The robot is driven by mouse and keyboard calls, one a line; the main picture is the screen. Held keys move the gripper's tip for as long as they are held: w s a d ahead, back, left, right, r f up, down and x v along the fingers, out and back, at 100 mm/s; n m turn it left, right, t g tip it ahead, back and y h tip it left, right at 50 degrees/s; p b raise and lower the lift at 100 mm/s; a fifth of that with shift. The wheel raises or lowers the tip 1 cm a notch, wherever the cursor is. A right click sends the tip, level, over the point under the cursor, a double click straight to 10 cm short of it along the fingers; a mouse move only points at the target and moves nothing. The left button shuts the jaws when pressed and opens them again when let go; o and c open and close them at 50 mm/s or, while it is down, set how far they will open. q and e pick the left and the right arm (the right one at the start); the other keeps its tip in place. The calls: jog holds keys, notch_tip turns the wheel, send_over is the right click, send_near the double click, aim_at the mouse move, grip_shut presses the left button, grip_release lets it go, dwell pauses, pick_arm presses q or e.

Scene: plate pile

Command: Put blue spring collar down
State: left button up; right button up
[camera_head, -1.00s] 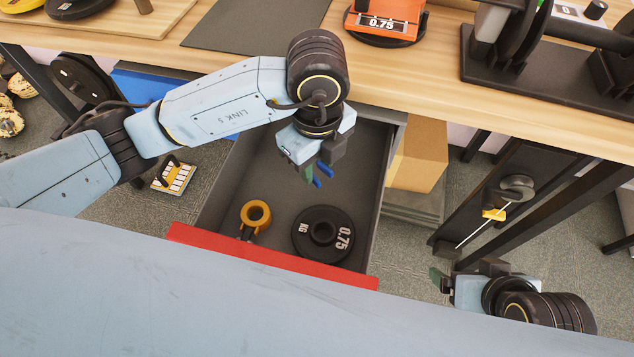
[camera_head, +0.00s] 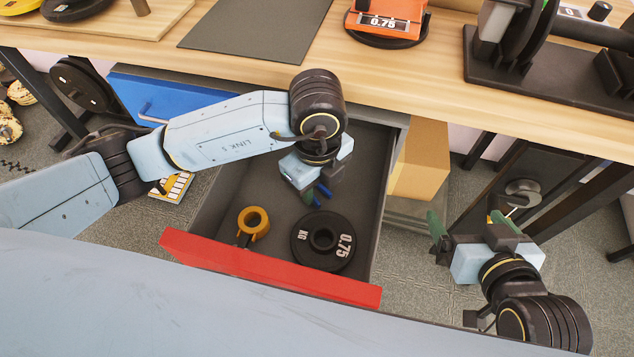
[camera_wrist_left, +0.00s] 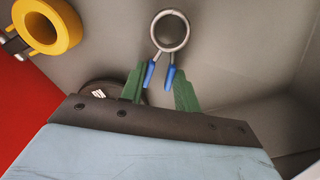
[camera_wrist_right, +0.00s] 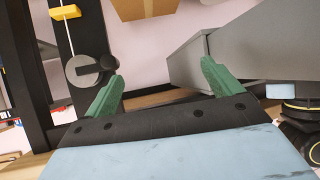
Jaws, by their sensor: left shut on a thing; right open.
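The blue spring collar (camera_wrist_left: 170,32) is a metal ring with two blue handle tips, seen in the left wrist view. My left gripper (camera_wrist_left: 160,85) is shut on it by the blue tips. In the head view the left gripper (camera_head: 318,193) is inside the open red-fronted drawer (camera_head: 270,268), over its back right part. Only the blue tips (camera_head: 324,189) show there; whether the collar touches the drawer floor I cannot tell. My right gripper (camera_head: 465,228) is open and empty to the right of the drawer; its green fingers also show in the right wrist view (camera_wrist_right: 160,85).
A yellow collar (camera_head: 253,222) and a black 0.75 kg plate (camera_head: 322,241) lie in the drawer's front part. A closed blue drawer (camera_head: 165,98) is to the left. The wooden tabletop (camera_head: 400,75) lies beyond. A cardboard box (camera_head: 420,158) is right of the drawer.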

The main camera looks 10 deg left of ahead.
aim_at(318, 196)
pick_arm(q)
jog(key=shift+f, duration=0.15)
pick_arm(e)
jog(key=shift+w+a+r, duration=0.1)
jog(key=shift+w+r, duration=0.05)
jog(key=shift+r, duration=0.05)
pick_arm(q)
jog(key=o, duration=1.1)
notch_tip(318, 196, up, 12)
jog(key=p, duration=0.4)
jog(key=shift+r+p, duration=0.2)
jog(key=shift+p, duration=0.15)
pick_arm(e)
jog(key=s+d+f+g+h, duration=0.2)
jog(key=s+d+f+g, duration=0.3)
jog(key=s+f+g, duration=0.3)
jog(key=shift+s+d+f+m+h, duration=0.35)
jog(key=shift+s+f, duration=0.75)
jog(key=shift+f, duration=0.45)
